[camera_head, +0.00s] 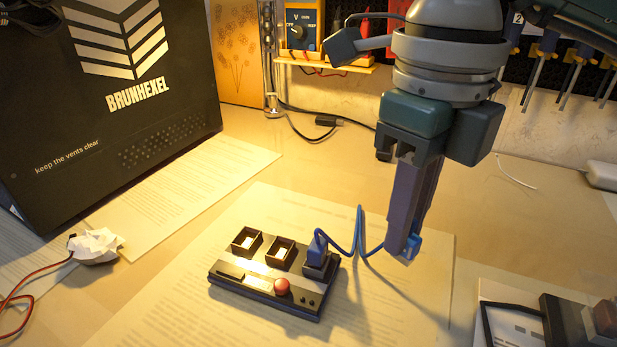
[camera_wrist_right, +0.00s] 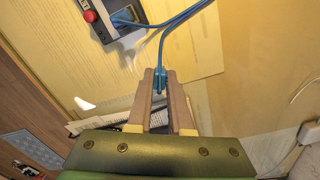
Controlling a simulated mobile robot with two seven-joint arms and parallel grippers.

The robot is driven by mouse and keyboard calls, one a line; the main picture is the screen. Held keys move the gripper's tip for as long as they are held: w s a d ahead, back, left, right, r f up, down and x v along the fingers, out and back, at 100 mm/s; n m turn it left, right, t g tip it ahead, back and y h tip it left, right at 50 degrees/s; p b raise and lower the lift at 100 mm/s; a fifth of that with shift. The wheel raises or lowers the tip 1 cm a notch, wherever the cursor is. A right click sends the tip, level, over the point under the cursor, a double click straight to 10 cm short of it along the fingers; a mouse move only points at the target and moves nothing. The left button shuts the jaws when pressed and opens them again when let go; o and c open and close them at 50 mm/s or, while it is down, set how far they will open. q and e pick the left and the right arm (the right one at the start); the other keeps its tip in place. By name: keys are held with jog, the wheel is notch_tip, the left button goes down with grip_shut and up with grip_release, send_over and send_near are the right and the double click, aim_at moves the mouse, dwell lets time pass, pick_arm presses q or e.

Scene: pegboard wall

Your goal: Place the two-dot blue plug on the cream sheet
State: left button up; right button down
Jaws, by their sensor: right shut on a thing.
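My right gripper (camera_head: 403,248) is shut on a small blue plug (camera_head: 413,246) and holds it in the air, fingers pointing down, over the right part of a printed cream sheet (camera_head: 250,215). The right wrist view shows the blue plug (camera_wrist_right: 160,80) between the fingertips (camera_wrist_right: 160,92), with a blue cable running from it. The fingers hide much of the plug, and I cannot see any dots. A second blue plug (camera_head: 317,247) sits in the right socket of a dark box (camera_head: 265,292) on the sheet, and a blue cable links toward my gripper. My left gripper is not in view.
A big black case (camera_head: 110,95) stands at the left, with another printed sheet (camera_head: 185,185) beside it. Crumpled white paper (camera_head: 96,245) with a red wire lies at the left. A dark device (camera_head: 580,318) is at the lower right. Tools hang on the back pegboard.

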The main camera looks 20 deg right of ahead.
notch_tip(320, 180, down, 4)
jog(key=shift+b, duration=0.4)
jog(key=shift+f, duration=0.1)
jog(key=c, duration=0.8)
grip_release()
jog(key=shift+c, duration=0.2)
